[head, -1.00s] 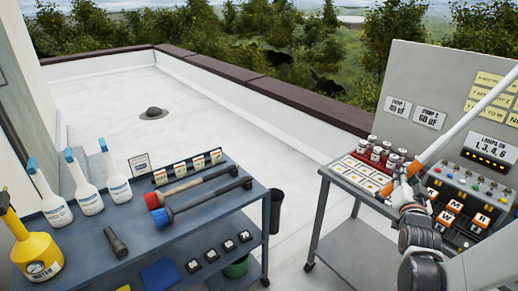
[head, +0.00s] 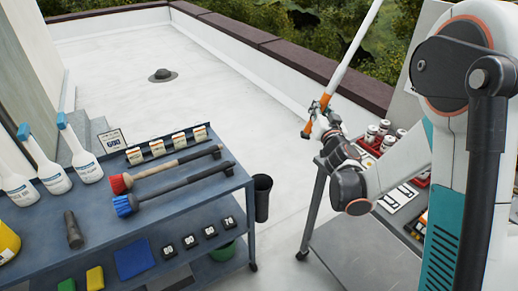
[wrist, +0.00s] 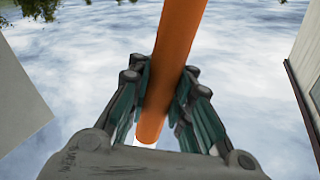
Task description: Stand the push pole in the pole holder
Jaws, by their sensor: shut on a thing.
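My gripper (head: 319,112) is shut on the orange grip of the push pole in the head view. The pole (head: 352,47) is white above the grip and leans up to the right, its top end out of the frame. In the wrist view the orange grip (wrist: 176,62) runs between the fingers, with a white part just past it. A dark open-topped tube (head: 262,197), which looks like the pole holder, is upright on the right end of the blue cart. It is below and left of my gripper, apart from the pole.
A grey cart (head: 345,245) with red-held jars stands right. White roof floor (head: 282,235) lies free between the carts. A low vent (head: 161,76) is behind.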

